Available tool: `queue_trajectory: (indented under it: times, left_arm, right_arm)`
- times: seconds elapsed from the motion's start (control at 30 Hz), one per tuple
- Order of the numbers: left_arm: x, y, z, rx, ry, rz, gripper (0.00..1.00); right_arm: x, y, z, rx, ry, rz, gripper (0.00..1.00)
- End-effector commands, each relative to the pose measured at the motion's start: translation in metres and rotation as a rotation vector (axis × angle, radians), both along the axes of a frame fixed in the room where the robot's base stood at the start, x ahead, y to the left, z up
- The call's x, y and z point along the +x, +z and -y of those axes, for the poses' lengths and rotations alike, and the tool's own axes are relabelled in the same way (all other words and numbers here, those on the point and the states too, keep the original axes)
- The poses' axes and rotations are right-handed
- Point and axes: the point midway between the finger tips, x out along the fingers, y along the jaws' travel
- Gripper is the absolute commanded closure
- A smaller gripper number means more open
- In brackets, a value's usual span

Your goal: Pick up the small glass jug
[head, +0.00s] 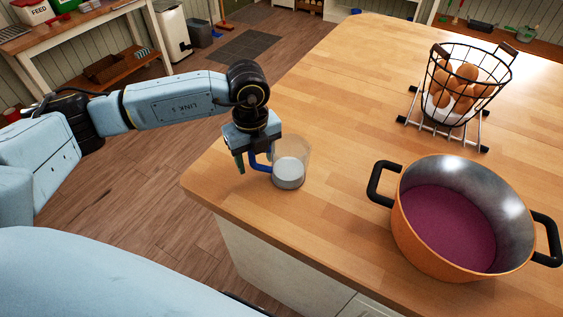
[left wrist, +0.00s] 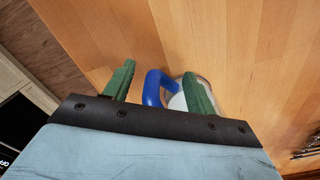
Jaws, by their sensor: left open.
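The small glass jug (head: 290,170) stands upright near the left corner of the wooden island top. It is clear, with white contents low inside and a blue handle (head: 259,162) on its left side. My left gripper (head: 254,162) is over the handle, pointing down, with its jaws apart. In the left wrist view, the blue handle (left wrist: 157,88) shows between the two green fingers (left wrist: 158,90). The right finger hides part of the jug (left wrist: 177,101). I cannot tell whether a finger touches it. My right gripper is not in view.
A large orange pot (head: 427,246) with black handles and purple contents stands to the right of the jug. A wire basket of eggs (head: 466,89) stands on a rack (head: 440,131) farther back. The island top (head: 340,110) is clear behind the jug. Its edge is close by.

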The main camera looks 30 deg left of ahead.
Motion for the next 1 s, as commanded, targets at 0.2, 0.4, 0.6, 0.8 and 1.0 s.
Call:
queue_trajectory:
  times: [0.2, 0.4, 0.6, 0.8, 1.0]
  left_arm:
    - [0.0, 0.0004, 0.0001, 0.0, 0.0, 0.0, 0.54]
    - [0.0, 0.0006, 0.0001, 0.0, 0.0, 0.0, 0.81]
    - [0.0, 0.0006, 0.0001, 0.0, 0.0, 0.0, 1.0]
    - [0.0003, 0.0011, 0.0002, -0.001, 0.0, 0.001, 1.0]
    - [0.0008, 0.0076, 0.0003, -0.001, 0.0, 0.003, 1.0]
  right_arm:
    - [-0.0003, 0.0, 0.0005, -0.001, 0.0, 0.0, 0.6]
    - [-0.0004, 0.0, 0.0011, -0.001, 0.0, -0.001, 0.6]
    - [-0.0004, 0.0, 0.0015, -0.002, 0.0, -0.001, 0.6]
    - [-0.0004, 0.0001, 0.0016, -0.002, 0.001, -0.001, 0.6]
    - [-0.0004, 0.0001, 0.0016, -0.002, 0.0, -0.001, 0.6]
